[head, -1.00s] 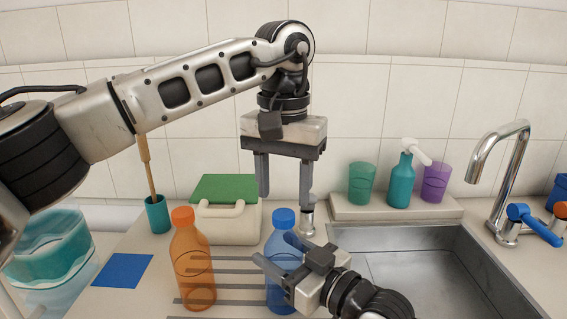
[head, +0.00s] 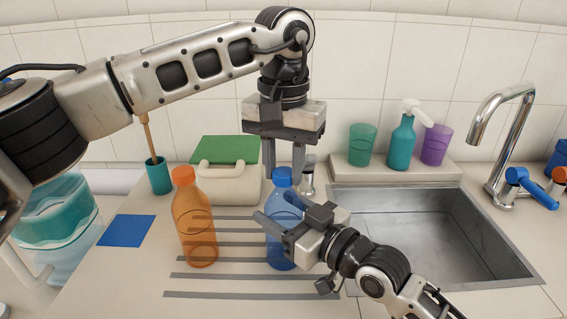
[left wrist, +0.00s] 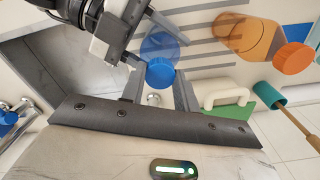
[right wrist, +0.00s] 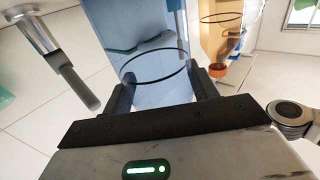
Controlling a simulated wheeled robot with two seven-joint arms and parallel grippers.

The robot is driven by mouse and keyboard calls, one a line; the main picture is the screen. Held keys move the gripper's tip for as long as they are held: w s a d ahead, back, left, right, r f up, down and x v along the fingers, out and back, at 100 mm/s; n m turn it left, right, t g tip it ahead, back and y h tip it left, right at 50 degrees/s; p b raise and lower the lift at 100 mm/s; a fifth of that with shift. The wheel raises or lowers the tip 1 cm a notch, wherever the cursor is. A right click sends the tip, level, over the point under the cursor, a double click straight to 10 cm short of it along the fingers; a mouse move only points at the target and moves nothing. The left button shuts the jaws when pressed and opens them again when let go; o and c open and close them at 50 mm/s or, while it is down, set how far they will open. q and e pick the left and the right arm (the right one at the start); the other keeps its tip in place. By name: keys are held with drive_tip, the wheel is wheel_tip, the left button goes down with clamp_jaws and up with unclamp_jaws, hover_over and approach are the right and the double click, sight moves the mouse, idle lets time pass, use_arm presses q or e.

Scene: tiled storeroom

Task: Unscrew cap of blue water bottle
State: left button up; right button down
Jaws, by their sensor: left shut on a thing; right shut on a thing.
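The blue water bottle (head: 281,250) stands upright on the counter left of the sink, its blue cap (head: 282,175) on its neck. My left gripper (head: 284,180) points down from above and is shut on the cap; the left wrist view shows the cap (left wrist: 160,73) between its fingers. My right gripper (head: 276,211) comes from the lower right and is shut on the bottle's body, which shows between its fingers in the right wrist view (right wrist: 140,55). The right gripper covers part of the bottle's right side in the head view.
An orange bottle (head: 196,225) stands close on the left. Behind are a cream box with a green lid (head: 228,183) and a teal cup (head: 159,176) with a wooden-handled tool. The sink (head: 430,235) and tap (head: 500,130) are right. Grey strips (head: 235,275) lie in front.

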use_arm(q)
drive_tip(key=n, duration=1.4)
drive_tip(key=shift+r+n, duration=0.1)
drive_tip(key=shift+n, duration=0.2)
drive_tip(key=n, duration=0.7)
drive_tip(key=shift+n, duration=0.3)
drive_tip(key=n, duration=2.5)
drive_tip(key=shift+r, duration=0.1)
drive_tip(key=n, duration=0.6)
drive_tip(key=shift+n, duration=0.4)
